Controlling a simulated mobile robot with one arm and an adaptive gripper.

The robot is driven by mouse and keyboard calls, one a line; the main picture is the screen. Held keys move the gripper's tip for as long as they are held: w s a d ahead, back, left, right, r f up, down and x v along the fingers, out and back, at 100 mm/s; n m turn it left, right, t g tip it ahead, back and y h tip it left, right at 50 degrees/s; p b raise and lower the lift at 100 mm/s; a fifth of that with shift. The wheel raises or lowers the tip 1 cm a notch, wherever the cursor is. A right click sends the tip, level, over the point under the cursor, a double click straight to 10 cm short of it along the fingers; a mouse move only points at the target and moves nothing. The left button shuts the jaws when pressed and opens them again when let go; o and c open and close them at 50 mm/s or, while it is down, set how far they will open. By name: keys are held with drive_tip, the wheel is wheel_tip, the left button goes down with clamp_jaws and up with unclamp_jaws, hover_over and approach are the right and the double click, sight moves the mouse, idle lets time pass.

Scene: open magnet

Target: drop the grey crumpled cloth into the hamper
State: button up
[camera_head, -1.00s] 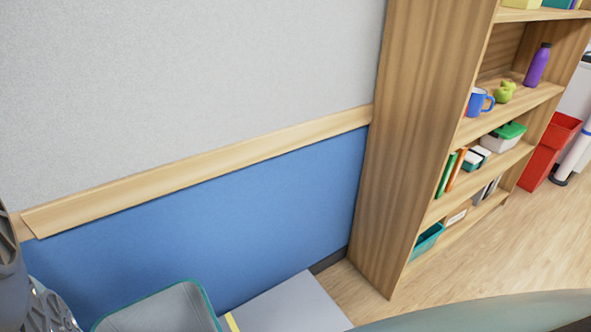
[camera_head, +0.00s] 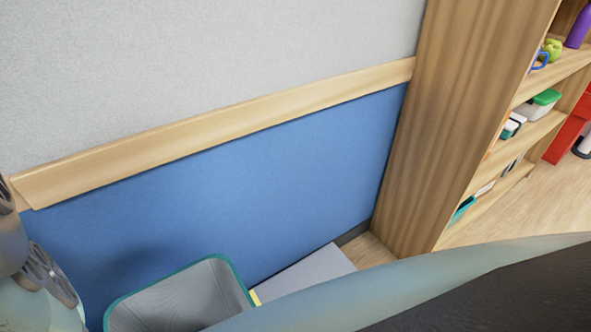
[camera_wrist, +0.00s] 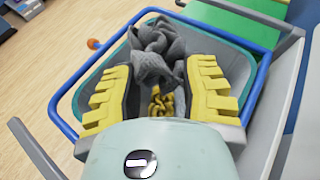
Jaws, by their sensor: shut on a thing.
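The grey crumpled cloth (camera_wrist: 157,50) is bunched between the yellow fingers of my gripper (camera_wrist: 160,68) in the wrist view. My gripper is shut on it. Behind the cloth is an open bin with a teal rim and grey inside, which looks like the hamper (camera_wrist: 233,45); a blue tube frame runs around it. The cloth appears over its opening; the height gap cannot be told. A teal-rimmed grey bin (camera_head: 170,301) also shows at the bottom of the head view, partly cut off. The cloth and my gripper are not seen in the head view.
A yellow-brown thing (camera_wrist: 161,103) shows below the cloth between the fingers. A small orange ball-like thing (camera_wrist: 94,44) is left of the frame. A wooden bookshelf (camera_head: 440,130) stands right of the blue wall panel (camera_head: 250,180).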

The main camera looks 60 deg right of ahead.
drive_tip(key=shift+f+b, duration=1.1)
drive_tip(key=shift+f, duration=0.3)
drive_tip(key=shift+r, duration=0.1)
drive_tip(key=o, duration=1)
drive_tip(key=shift+r, duration=0.1)
drive_tip(key=shift+w+r, duration=0.15)
drive_tip(key=shift+r, duration=4.75)
